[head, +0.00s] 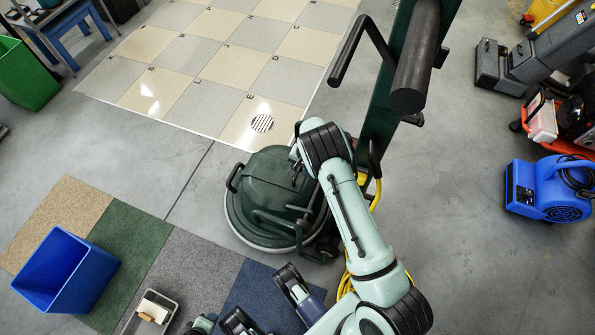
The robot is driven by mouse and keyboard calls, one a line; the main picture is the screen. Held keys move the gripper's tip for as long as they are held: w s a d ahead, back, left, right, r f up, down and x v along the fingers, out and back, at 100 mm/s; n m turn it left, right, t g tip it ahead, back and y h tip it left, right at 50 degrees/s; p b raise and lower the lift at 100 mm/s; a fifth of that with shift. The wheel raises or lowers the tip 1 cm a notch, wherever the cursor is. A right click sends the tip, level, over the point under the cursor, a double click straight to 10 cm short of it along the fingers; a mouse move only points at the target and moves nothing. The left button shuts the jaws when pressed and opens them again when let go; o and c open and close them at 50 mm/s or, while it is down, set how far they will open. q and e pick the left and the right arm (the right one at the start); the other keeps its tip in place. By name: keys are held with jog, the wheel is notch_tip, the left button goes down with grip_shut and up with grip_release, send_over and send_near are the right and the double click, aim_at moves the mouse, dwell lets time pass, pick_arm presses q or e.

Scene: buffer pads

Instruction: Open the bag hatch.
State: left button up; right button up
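A floor machine stands in the middle, with a round dark green hood (278,178) at its base and a tall dark green handle column (384,118) behind it to the right. A curved dark handle (274,226) shows on the front of the hood. I cannot single out the outline of the bag hatch. My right arm reaches over the hood from the lower right, and its elbow covers the hood's upper right side. My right gripper (298,172) is small and dark against the hood. Whether its fingers are apart or touch anything is unclear. I see no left gripper clearly.
A yellow cable (375,195) hangs beside the column. Carpet squares (136,245), a blue bin (68,270) and a grey tray (170,302) lie at lower left. Tiles (224,66) lie behind. A blue blower (548,188) stands right. Bare floor is free between.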

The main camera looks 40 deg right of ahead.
pick_arm(q)
jog(key=shift+w+a+f, duration=0.3)
jog(key=shift+w+f, duration=0.05)
jog(key=shift+w, duration=0.3)
pick_arm(e)
jog(key=shift+w+f, duration=0.25)
jog(key=shift+f, duration=1.05)
grip_shut()
jog(key=shift+a, duration=0.1)
